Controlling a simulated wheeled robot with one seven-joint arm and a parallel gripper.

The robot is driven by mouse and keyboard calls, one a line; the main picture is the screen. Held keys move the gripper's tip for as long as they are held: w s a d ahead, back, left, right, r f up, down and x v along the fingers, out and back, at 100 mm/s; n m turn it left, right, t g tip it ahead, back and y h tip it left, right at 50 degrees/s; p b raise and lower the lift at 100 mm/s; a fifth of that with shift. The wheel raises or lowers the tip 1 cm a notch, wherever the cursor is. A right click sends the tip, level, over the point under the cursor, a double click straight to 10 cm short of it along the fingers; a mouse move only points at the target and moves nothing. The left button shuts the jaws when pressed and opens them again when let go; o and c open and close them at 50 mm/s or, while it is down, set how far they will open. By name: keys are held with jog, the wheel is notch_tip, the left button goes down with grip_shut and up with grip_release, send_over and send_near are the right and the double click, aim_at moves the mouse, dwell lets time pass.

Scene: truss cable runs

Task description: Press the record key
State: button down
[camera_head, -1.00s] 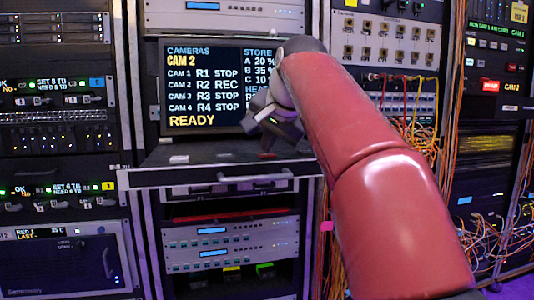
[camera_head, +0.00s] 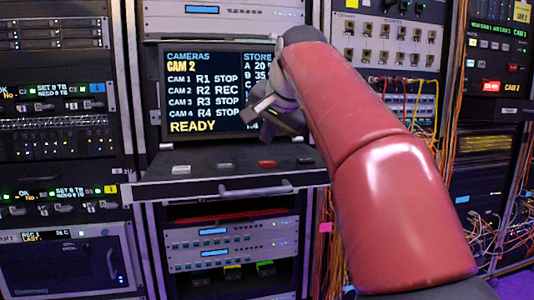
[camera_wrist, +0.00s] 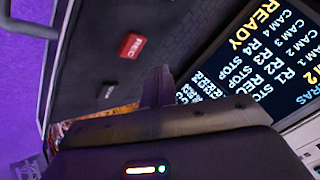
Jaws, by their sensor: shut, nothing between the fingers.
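The record key (camera_head: 267,164) is a small red key on the dark keyboard shelf (camera_head: 210,183) below the screen. In the wrist view the red key (camera_wrist: 132,45) shows its REC label, at the upper left of the fingers. My gripper (camera_head: 276,118) is shut and empty in front of the screen's lower right, above the key and apart from it. Its fingertips (camera_wrist: 158,86) point toward the shelf in the wrist view. The screen (camera_head: 205,90) reads CAM 2, READY, with R2 REC and R1, R3 and R4 STOP. My arm hides the screen's right part.
A white key (camera_head: 181,169) and a grey key (camera_head: 225,166) sit left of the red key; another dark key (camera_head: 305,161) is right. A handle (camera_head: 255,188) runs along the shelf front. Orange cables (camera_head: 420,130) hang at the right rack.

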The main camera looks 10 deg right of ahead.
jog(key=shift+r, duration=1.25)
dwell(0.9)
